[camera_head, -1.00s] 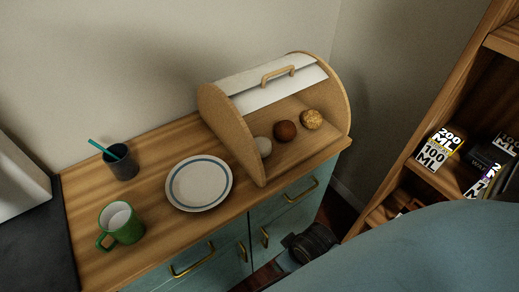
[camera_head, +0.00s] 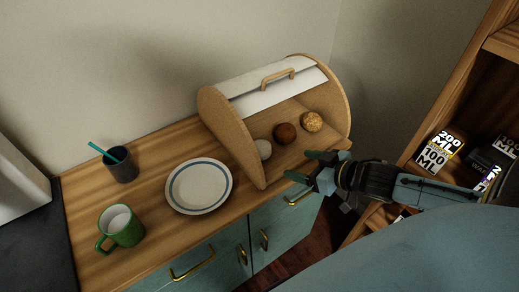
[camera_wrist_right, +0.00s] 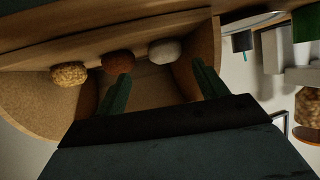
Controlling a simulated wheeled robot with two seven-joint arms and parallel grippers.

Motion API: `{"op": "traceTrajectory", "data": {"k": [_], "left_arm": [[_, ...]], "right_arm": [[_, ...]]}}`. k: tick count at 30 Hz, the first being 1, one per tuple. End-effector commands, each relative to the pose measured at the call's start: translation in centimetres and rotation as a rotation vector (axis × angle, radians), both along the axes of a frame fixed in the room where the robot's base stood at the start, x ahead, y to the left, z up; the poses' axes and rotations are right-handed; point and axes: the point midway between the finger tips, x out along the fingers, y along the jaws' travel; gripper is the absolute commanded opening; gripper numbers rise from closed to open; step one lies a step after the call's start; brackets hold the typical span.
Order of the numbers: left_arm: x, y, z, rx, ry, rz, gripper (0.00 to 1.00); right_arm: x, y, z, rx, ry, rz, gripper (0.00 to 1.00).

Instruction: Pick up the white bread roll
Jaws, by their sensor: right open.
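The white bread roll (camera_head: 263,149) lies inside the open wooden bread box (camera_head: 227,124), near its left side wall. It also shows in the right wrist view (camera_wrist_right: 165,51), beside the brown roll. My right gripper (camera_head: 307,167) is open and empty in front of the box's open side, to the right of the white roll and apart from it. In the right wrist view its two fingers (camera_wrist_right: 160,88) point towards the box interior, with the white roll beyond the gap between them. My left gripper is not in view.
A brown roll (camera_head: 285,133) and a seeded roll (camera_head: 312,121) lie to the right of the white one. A plate (camera_head: 199,185), green mug (camera_head: 121,226) and dark cup (camera_head: 121,164) stand on the counter. A shelf with boxes (camera_head: 440,149) is at right.

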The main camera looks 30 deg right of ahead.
Motion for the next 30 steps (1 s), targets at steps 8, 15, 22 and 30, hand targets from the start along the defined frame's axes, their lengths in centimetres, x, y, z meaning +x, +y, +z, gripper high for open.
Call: {"op": "traceTrajectory", "data": {"k": [8, 15, 22, 30], "left_arm": [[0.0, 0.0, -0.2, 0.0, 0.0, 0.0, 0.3], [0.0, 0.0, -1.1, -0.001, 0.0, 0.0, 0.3], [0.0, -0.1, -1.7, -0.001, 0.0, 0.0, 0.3], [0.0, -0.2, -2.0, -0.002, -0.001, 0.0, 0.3]], "right_arm": [[1.4, -0.4, 1.3, 0.053, -0.052, 0.064, 0.72], [3.7, 0.5, 0.3, 0.054, -0.055, 0.063, 0.72], [5.9, 1.5, -0.7, 0.053, -0.054, 0.062, 0.72], [7.7, 2.3, -1.6, 0.051, -0.052, 0.061, 0.72]]}}
